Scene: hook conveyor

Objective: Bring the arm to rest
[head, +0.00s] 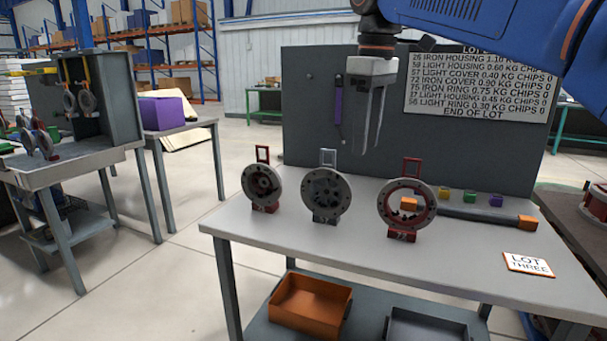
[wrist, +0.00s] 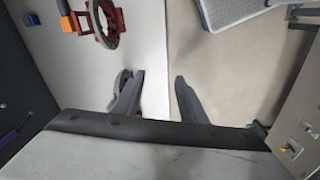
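My blue arm (head: 455,18) reaches in from the upper right in the head view. My gripper (head: 370,146) hangs from it, fingers down, in the air above the grey table (head: 300,234) and in front of the dark back panel (head: 310,75). In the wrist view my gripper (wrist: 160,78) has its two fingers apart with nothing between them. It is clear of the round metal parts standing on the table: a left one (head: 251,190), a middle one (head: 306,198) and a right one (head: 383,208). The right one is a ring with an open centre.
A grey bar with an orange end (head: 527,222) lies behind the right part, near small coloured blocks (head: 470,197). A LOT THREE card (head: 527,263) lies at the right. An orange bin (head: 310,303) is on the lower shelf. A second workbench (head: 70,160) stands left across open floor.

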